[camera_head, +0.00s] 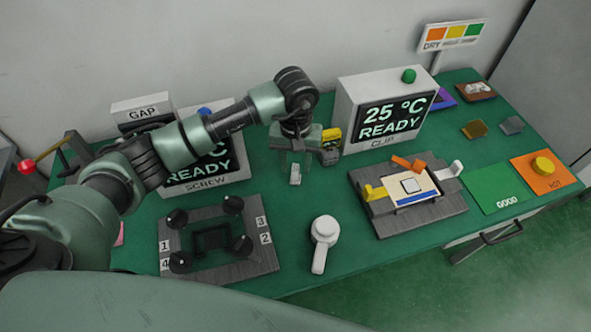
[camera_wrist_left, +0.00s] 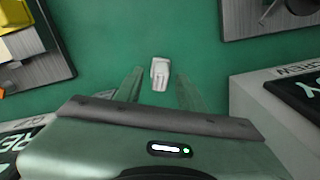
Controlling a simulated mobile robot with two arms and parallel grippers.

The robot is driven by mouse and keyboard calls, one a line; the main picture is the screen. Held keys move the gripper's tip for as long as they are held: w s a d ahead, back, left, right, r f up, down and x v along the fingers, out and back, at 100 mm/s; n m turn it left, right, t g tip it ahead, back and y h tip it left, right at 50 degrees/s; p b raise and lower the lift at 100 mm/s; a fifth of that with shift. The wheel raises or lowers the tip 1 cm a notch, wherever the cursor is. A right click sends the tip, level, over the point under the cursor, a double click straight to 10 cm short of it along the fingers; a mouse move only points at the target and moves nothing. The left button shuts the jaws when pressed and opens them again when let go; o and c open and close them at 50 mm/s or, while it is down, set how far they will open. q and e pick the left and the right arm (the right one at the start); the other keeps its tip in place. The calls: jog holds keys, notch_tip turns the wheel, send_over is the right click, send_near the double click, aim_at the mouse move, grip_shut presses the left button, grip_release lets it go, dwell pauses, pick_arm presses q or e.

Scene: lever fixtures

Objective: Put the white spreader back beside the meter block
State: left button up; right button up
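A small white piece, which looks like the white spreader (camera_head: 295,174), is on the green table below my left gripper (camera_head: 294,160). In the left wrist view the spreader (camera_wrist_left: 160,73) shows between the two clear fingers, which stand apart with a gap on each side. The left gripper is open, pointing down. A yellow and black block, probably the meter block (camera_head: 330,147), stands just right of the gripper, in front of the gap between the two display boxes. My right gripper is not in view.
The CLIP display box (camera_head: 388,112) and SCREW display box (camera_head: 205,165) flank the gripper. A grey screw fixture (camera_head: 218,262) is front left. A white round-headed tool (camera_head: 323,238) lies in front. A clip fixture (camera_head: 405,200) stands right, beside a green GOOD pad (camera_head: 495,188).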

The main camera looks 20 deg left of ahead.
aim_at(296, 168)
pick_arm(q)
notch_tip(296, 168, up, 9)
jog(key=b, duration=0.2)
jog(key=shift+r, duration=0.15)
dwell(0.4)
